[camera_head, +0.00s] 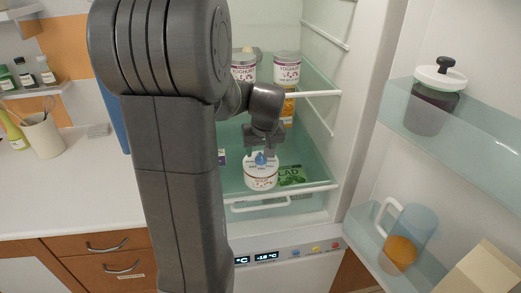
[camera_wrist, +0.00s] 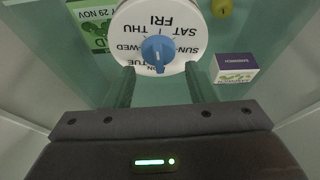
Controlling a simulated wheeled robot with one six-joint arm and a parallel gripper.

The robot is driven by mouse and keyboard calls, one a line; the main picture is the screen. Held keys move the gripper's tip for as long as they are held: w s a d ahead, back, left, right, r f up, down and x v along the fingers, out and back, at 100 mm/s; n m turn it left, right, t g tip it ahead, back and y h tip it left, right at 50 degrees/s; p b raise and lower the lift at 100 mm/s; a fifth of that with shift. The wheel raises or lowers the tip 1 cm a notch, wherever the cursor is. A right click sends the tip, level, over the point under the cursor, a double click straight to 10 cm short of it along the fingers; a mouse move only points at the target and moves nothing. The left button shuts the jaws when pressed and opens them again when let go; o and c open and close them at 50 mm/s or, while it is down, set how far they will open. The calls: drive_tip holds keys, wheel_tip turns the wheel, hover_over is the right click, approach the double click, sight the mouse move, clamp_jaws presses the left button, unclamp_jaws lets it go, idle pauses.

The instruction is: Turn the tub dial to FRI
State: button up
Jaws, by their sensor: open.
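The white tub (camera_head: 261,178) stands on a fridge shelf, with a blue dial (camera_head: 260,158) on its lid. In the wrist view the lid (camera_wrist: 133,25) shows day names around the blue dial (camera_wrist: 157,52), with FRI at the top of the picture, opposite my gripper. A pale mark shows on the dial, but which day it points at is hard to tell. My gripper (camera_wrist: 159,74) is open and empty, its two fingers apart on either side of the lid's near part. In the head view my gripper (camera_head: 264,146) is just above the tub, partly hiding the dial.
A green salad pack (camera_head: 291,175) lies beside the tub. A small purple-and-white box (camera_wrist: 235,67) stands near it. Two yoghurt tubs (camera_head: 287,67) are on the shelf above. The open fridge door (camera_head: 480,135) at the right holds a jar and a jug.

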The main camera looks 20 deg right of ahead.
drive_tip(key=shift+w+f, duration=0.15)
drive_tip(key=shift+f, duration=0.25)
drive_tip(key=c, duration=0.9)
drive_tip(key=shift+d+m+h, duration=0.1)
drive_tip(key=shift+m+h, duration=0.3)
drive_tip(key=shift+m, duration=0.6)
drive_tip(key=shift+c, duration=0.3)
drive_tip(key=o, duration=1)
drive_tip(key=shift+c, duration=0.2)
